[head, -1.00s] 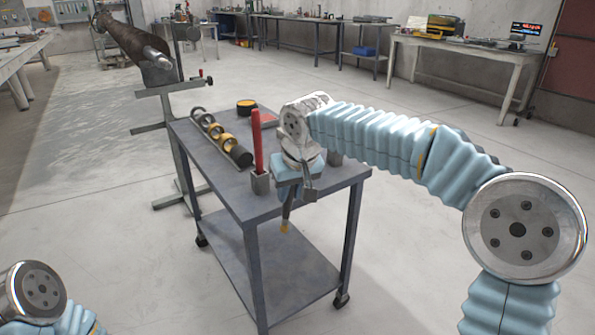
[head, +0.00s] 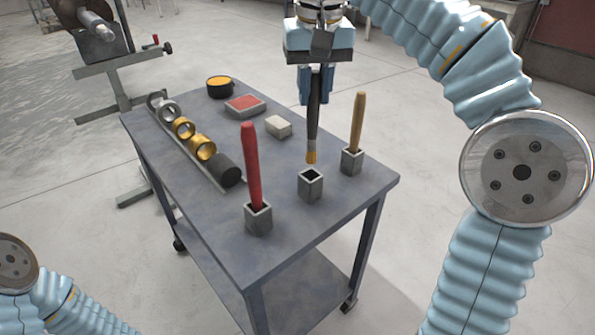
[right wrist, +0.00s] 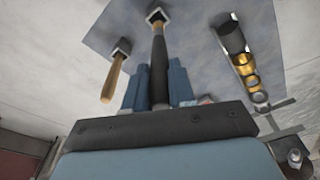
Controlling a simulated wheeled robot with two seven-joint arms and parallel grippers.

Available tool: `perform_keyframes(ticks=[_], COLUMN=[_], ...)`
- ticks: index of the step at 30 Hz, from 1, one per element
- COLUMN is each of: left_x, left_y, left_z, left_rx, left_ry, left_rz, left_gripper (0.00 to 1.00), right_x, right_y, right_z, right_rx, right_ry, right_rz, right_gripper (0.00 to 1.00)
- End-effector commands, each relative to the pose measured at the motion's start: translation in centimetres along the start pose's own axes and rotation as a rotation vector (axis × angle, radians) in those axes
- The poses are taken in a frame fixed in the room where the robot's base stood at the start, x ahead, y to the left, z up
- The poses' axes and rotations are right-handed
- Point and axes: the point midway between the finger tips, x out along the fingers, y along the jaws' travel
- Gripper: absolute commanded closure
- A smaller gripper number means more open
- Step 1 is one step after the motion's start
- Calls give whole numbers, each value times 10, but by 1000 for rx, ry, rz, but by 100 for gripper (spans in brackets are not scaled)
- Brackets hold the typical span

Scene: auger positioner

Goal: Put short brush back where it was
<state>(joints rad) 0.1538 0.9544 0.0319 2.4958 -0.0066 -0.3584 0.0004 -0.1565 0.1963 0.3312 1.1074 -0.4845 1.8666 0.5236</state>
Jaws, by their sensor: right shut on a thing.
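My right gripper (head: 316,92) is shut on the short brush (head: 313,125), which has a dark handle and a yellow-brown tip. The brush hangs nearly upright, tip down. Its tip appears just above an empty square grey holder (head: 311,186), the middle one of three on the cart. In the right wrist view the brush (right wrist: 159,60) runs from between the fingers towards that holder (right wrist: 157,13). My left gripper is out of view.
A red-handled tool (head: 252,165) stands in the left holder (head: 258,219), and a wooden-handled one (head: 357,122) in the right holder (head: 351,163). Rings and a dark cylinder (head: 227,170) lie along a rail on the cart's left. The cart's front top (head: 300,225) is clear.

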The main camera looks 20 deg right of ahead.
Motion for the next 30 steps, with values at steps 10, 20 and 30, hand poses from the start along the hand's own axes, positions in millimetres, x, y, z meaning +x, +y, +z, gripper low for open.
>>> perform_keyframes(ticks=[10, 20, 30], left_x=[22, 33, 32], left_y=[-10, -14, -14], left_z=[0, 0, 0], left_rx=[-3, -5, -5], left_ry=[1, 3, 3], left_rz=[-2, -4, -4], left_gripper=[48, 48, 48], right_x=[55, 96, 97], right_y=[2, 2, 2], right_z=[10, 16, 16], right_rx=[8, 7, 7], right_ry=[-5, -5, -6], right_rz=[2, 2, 1], right_gripper=[100, 100, 57])
